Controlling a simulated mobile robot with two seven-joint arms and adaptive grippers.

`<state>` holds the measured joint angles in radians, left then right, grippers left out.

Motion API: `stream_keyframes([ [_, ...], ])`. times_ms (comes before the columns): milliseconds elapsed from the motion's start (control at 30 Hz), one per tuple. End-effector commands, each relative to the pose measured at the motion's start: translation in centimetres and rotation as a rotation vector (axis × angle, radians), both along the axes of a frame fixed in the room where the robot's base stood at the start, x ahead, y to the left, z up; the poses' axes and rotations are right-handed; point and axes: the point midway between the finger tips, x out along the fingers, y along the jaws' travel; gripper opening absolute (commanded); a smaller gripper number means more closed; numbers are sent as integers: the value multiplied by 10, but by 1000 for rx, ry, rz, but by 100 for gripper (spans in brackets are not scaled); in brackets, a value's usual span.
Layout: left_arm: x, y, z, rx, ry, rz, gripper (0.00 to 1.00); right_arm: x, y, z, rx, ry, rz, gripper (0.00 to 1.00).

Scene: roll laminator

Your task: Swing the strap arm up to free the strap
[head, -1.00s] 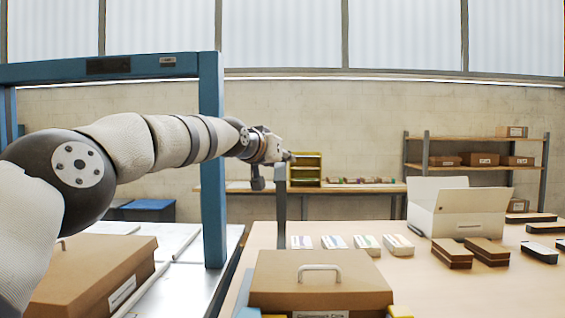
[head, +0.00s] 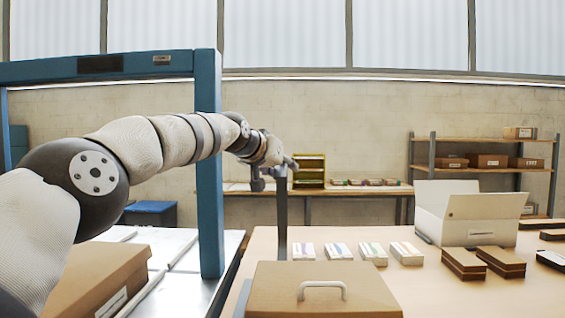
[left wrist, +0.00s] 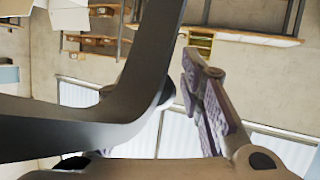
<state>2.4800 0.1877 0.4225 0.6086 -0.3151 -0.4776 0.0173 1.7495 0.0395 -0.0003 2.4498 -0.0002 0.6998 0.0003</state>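A dark grey upright bar (head: 281,215), likely the strap arm, stands behind the lidded brown box near the table's left edge. My left gripper (head: 289,163) is at the bar's top end. In the left wrist view, a dark grey bent bar (left wrist: 150,70) crosses close to the camera. One finger with purple pads (left wrist: 212,105) shows to its right, with a visible gap between them in the picture. The other finger is mostly hidden behind the bar, so the grip is unclear. I cannot make out the strap. My right gripper is not in view.
The brown box (head: 322,292) with a white handle fills the front. Several small packs (head: 340,251) lie behind it. An open white box (head: 466,228) and brown blocks (head: 500,262) stand right. A blue frame post (head: 209,190) rises beside my left arm.

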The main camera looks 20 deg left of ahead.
Motion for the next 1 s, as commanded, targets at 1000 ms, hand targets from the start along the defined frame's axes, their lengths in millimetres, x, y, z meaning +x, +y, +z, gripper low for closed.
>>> stream_keyframes([
  [1000, -70, 11, 27, 1, 0, 1, 44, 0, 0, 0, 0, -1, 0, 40],
])
